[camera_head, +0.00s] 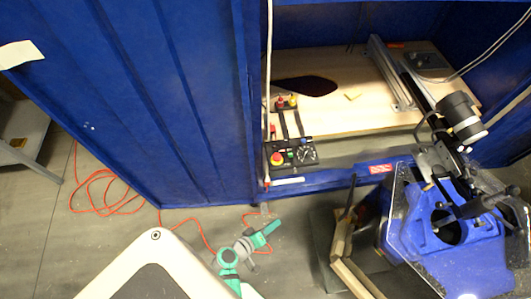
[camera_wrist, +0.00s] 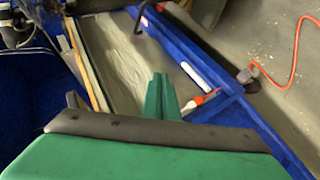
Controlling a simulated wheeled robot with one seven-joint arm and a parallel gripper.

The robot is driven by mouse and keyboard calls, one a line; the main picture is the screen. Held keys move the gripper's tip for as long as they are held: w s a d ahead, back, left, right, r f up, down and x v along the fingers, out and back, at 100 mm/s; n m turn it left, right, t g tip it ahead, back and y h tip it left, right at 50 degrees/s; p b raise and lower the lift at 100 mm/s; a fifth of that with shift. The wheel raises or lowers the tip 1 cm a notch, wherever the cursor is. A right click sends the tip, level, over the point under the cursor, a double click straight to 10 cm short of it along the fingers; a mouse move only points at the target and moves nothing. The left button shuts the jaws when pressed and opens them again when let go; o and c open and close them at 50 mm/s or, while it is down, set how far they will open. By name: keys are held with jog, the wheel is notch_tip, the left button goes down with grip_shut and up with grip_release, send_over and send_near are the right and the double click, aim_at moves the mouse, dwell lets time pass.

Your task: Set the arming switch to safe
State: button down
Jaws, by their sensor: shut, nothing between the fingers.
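A black control panel (camera_head: 291,153) sits at the front edge of the blue enclosure in the head view. It carries a red button (camera_head: 277,158), a green button and a dial with pale marks (camera_head: 305,152). I cannot tell for sure which control is the arming switch, or its setting. My gripper (camera_head: 270,229), teal-green, is in front of and below the panel, apart from it, over the floor. In the wrist view its green fingers (camera_wrist: 160,98) are together with nothing between them. The panel cannot be made out in the wrist view.
A blue machine with a black motor (camera_head: 460,112) stands at the right. A blue wall (camera_head: 150,100) fills the left. An orange cable (camera_head: 100,190) lies on the floor.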

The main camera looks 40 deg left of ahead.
aim_at(274, 146)
jog(key=a+r+t+h, duration=0.1)
jog(key=a+r+t, duration=0.7)
jog(key=a+r, duration=0.8)
jog(key=shift+w+a+r+n, duration=0.15)
jog(key=shift+w+a+n, duration=0.15)
jog(key=shift+a, duration=0.7)
jog(key=x, duration=1.4)
jog(key=shift+d+r, duration=0.1)
jog(key=shift+d, duration=0.05)
